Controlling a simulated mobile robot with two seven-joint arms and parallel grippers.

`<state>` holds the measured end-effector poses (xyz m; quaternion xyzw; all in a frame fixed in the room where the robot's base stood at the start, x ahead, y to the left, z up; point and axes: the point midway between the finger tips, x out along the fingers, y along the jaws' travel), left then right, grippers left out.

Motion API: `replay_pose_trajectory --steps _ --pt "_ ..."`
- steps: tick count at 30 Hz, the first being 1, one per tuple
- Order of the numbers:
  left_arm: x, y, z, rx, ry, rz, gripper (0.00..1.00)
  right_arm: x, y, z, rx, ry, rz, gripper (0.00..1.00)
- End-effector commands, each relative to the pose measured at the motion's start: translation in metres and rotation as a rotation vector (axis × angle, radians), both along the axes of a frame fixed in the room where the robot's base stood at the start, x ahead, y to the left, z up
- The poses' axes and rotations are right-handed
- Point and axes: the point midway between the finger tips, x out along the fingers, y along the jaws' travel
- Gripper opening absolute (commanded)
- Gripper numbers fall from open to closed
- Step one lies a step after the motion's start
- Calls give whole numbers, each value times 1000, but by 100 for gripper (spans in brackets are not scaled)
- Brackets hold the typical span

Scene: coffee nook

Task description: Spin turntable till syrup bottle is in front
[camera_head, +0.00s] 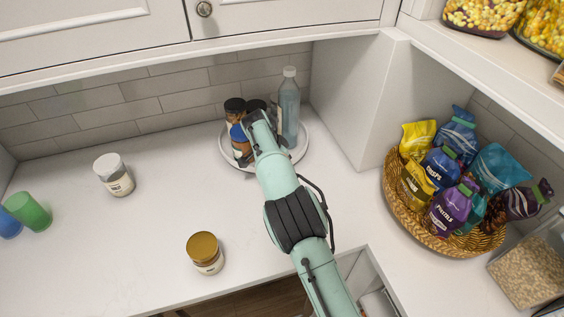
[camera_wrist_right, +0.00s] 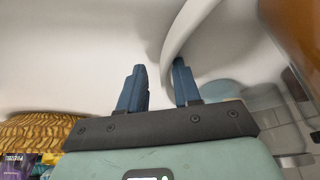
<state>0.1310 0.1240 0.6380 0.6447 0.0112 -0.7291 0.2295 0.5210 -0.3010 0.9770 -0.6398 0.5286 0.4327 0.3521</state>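The round white turntable (camera_head: 299,153) stands at the back of the counter, against the tiled wall. No label shows which one is syrup. My right arm reaches over the turntable's front and hides its gripper in the head view. In the wrist view my right gripper (camera_wrist_right: 159,76) is open, with the pale curved rim (camera_wrist_right: 178,38) at its fingertips. My left gripper is out of view.
A white-lidded jar (camera_head: 114,175) and a gold-lidded jar (camera_head: 205,253) stand left of my arm. Green and blue cups (camera_head: 28,211) are at the far left. A wicker basket (camera_head: 401,210) of snack bags is at right. The counter between the jars is clear.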

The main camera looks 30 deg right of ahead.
Motion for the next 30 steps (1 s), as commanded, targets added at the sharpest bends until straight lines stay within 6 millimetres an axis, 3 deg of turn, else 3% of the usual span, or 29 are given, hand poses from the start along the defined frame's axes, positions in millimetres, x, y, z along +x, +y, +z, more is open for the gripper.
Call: replay_pose_trajectory --steps 7,21,30 --pt "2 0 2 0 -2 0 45 1 3 13 -3 -7 0 33" --pt "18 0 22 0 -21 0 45 -6 41 104 -2 -8 1 33" --pt "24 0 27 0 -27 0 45 -10 51 125 -1 -2 0 33"
